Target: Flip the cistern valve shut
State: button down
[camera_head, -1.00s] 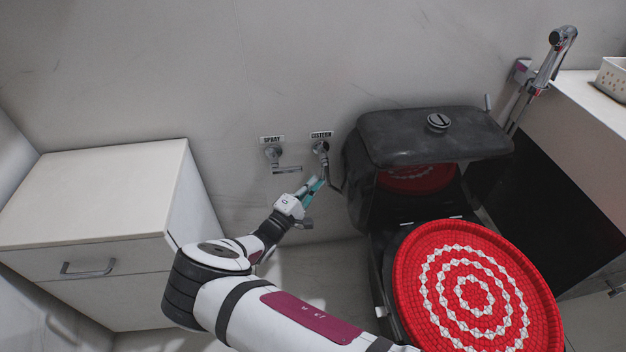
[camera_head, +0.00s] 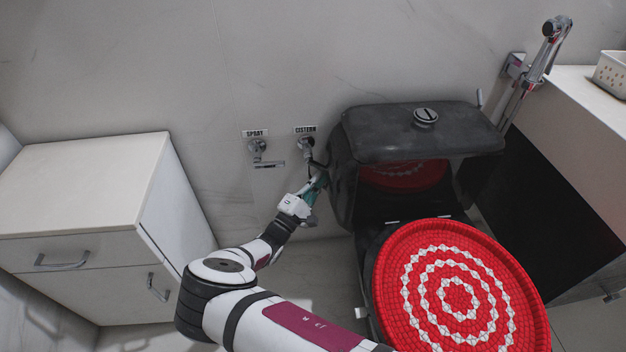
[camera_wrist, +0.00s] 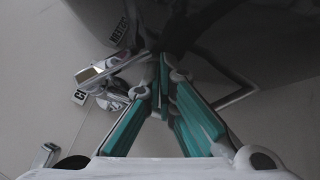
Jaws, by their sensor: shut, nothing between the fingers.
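The cistern valve (camera_head: 306,143) is a chrome wall valve under a CISTERN label, left of the black toilet tank. Its lever slants down to the right in the head view, and its end is hard to make out against the tank. In the wrist view the chrome valve (camera_wrist: 112,72) lies left of the fingertips. My gripper (camera_head: 321,181) is just below and right of the valve, close to the tank's left side. In the wrist view its teal fingers (camera_wrist: 161,68) are shut and empty, tips close together. Contact with the lever cannot be told.
The SPRAY valve (camera_head: 258,147) sits to the left, its lever horizontal. The black tank (camera_head: 418,140) crowds my gripper on the right. The toilet has a red and white lid (camera_head: 459,290). A white cabinet (camera_head: 90,185) stands left, with bare wall between.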

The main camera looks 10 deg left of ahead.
jog(key=shift+w+d+r+y+p, duration=0.15)
jog(key=shift+d+r+y+p, duration=0.2)
jog(key=shift+d, duration=0.2)
jog(key=shift+f, duration=0.1)
dwell(1.3)
jog(key=s+a+f+b, duration=0.1)
jog(key=s+a+f, duration=0.2)
jog(key=s+f, duration=0.5)
jog(key=shift+s+f+b, duration=0.15)
jog(key=shift+f+b, duration=0.2)
jog(key=shift+f, duration=0.4)
jog(key=shift+a, duration=0.1)
